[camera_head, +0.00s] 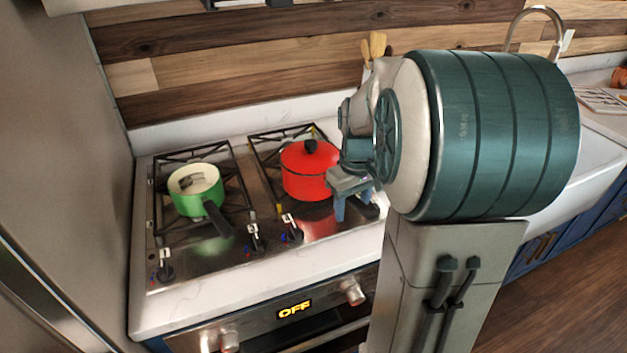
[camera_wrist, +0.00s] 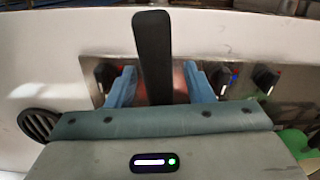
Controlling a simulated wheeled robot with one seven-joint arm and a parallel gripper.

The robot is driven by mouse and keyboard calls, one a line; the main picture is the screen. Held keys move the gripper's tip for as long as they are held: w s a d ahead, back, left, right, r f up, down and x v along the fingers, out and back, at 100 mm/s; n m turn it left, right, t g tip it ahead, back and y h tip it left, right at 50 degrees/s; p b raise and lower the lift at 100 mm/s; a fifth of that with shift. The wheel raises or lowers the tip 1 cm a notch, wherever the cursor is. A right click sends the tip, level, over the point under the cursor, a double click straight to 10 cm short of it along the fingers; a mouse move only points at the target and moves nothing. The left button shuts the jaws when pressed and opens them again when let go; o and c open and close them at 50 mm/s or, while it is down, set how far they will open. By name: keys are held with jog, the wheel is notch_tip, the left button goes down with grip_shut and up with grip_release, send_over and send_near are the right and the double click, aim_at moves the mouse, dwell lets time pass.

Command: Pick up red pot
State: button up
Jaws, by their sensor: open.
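The red pot (camera_head: 305,172) with a red lid and black knob sits upright on the right-hand burners of the stove. My gripper (camera_head: 352,205) is open, just right of the pot and over the front right of the stove, its fingers pointing down. In the wrist view my gripper (camera_wrist: 161,86) has its two blue fingers apart. A long dark handle (camera_wrist: 152,50) lies between them in the picture, seemingly the pot's. I cannot tell whether the fingers reach down to its height. In the head view the handle is hidden behind my gripper.
A green pot (camera_head: 196,189) stands on the left burners, its dark handle toward the front. Stove knobs (camera_head: 291,229) line the front edge. Wooden utensils (camera_head: 375,46) stand by the back wall. A white sink (camera_head: 585,165) is at the right.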

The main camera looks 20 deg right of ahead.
grip_shut()
jog(key=shift+r, duration=0.1)
jog(key=shift+r, duration=0.15)
